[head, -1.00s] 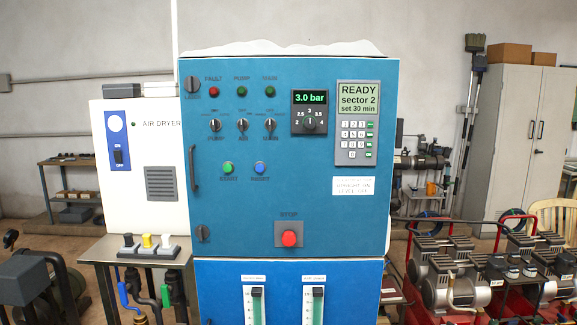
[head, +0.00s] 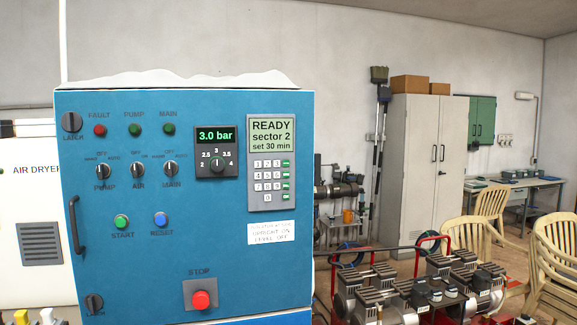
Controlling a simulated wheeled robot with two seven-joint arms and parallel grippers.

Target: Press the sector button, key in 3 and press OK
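The blue control cabinet (head: 120,255) fills the left half of the head view. Its controller unit (head: 254,205) sits at the upper right of the door. The display (head: 271,134) reads READY, sector 2, set 30 min. Below it is a keypad (head: 267,180) of white number keys, with a column of green keys (head: 286,180) on its right. The labels on the green keys are too small to read, so I cannot tell which is sector or OK. Neither of my grippers is in view.
A pressure dial (head: 216,165) reading 3.0 bar is left of the controller. A red stop button (head: 201,300) sits low on the door; green start (head: 122,222) and blue reset (head: 161,219) buttons are left. Compressors (head: 420,290) stand at the right, before plastic chairs (head: 490,215).

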